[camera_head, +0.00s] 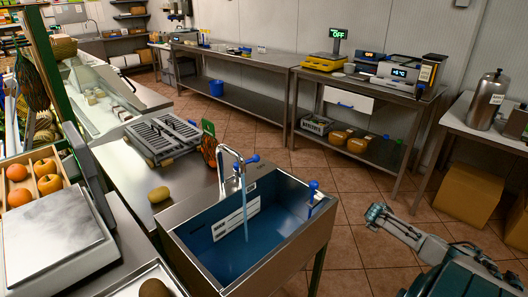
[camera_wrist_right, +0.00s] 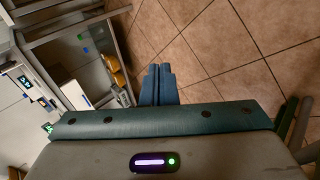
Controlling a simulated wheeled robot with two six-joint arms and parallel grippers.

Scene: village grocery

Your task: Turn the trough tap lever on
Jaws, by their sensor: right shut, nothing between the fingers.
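The trough (camera_head: 210,268) is a steel sink with a blue inside, in the lower middle of the head view. A chrome tap (camera_head: 226,150) stands at its back edge, with a blue-knobbed lever (camera_head: 254,158) pointing right. A pale blue stream (camera_head: 245,215) runs down from the spout into the basin. Another blue knob (camera_head: 314,185) stands on the right rim. My right gripper (camera_head: 374,213) is right of the trough, apart from it and the tap. In the right wrist view its fingers (camera_wrist_right: 158,84) are shut and empty above the floor. My left gripper is out of view.
A counter with a slatted grey device (camera_head: 162,138) and a brown round item (camera_head: 159,194) adjoins the trough on the left. Steel tables with scales (camera_head: 325,62) line the back wall. A steel urn (camera_head: 488,98) stands at right. Tiled floor (camera_head: 365,255) lies free right of the trough.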

